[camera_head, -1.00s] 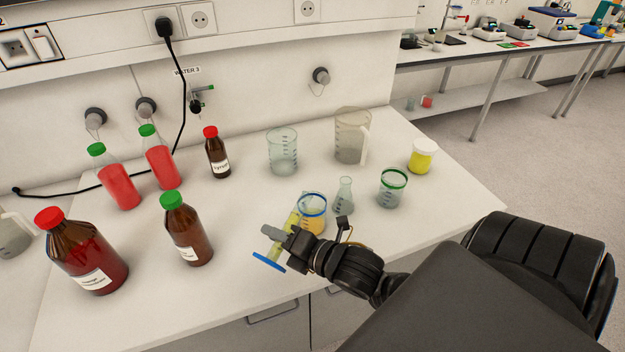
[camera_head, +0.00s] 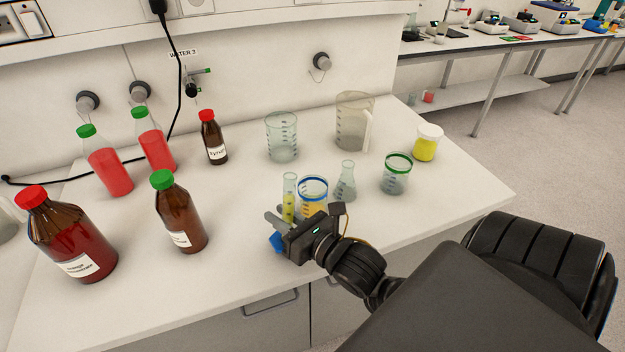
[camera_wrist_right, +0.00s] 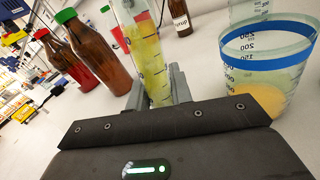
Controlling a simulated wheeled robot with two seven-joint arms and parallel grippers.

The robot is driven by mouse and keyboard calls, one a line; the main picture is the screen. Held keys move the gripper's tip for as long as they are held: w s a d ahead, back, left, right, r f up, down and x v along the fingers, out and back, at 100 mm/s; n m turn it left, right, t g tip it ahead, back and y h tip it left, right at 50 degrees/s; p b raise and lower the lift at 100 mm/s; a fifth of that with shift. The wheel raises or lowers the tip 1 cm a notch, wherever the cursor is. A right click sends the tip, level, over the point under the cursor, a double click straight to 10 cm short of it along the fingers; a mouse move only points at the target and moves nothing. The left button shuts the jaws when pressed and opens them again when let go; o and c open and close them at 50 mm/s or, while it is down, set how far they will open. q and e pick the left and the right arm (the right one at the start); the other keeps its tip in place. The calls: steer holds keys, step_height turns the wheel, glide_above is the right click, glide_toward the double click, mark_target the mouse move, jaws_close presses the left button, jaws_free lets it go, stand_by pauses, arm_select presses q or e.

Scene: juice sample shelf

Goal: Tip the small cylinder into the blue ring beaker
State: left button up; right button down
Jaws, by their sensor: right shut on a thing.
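My right gripper (camera_head: 279,220) is shut on the small cylinder (camera_head: 289,198), a slim clear graduated tube with a blue foot and yellow liquid inside. The cylinder stands nearly upright, just left of the blue ring beaker (camera_head: 313,194). In the right wrist view the cylinder (camera_wrist_right: 147,55) sits between the fingers, and the beaker (camera_wrist_right: 265,75) is to its right, apart from it. The beaker is clear with a blue band near its rim and holds some orange-yellow liquid. The gripper partly hides the cylinder's lower part and the beaker's base. My left gripper is out of view.
A conical flask (camera_head: 346,183) and a green ring beaker (camera_head: 396,173) stand right of the blue one. Brown bottles (camera_head: 180,215) and red-filled bottles (camera_head: 108,170) are at left. Behind are a large beaker (camera_head: 281,138) and a jug (camera_head: 352,122). The front right bench is clear.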

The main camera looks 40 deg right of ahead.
steer(key=shift+d+f+n+b, duration=0.1)
steer(key=shift+f+n+b, duration=0.45)
steer(key=shift+n, duration=0.35)
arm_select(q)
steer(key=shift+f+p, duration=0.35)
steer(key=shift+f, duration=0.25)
arm_select(e)
steer(key=shift+r, duration=0.3)
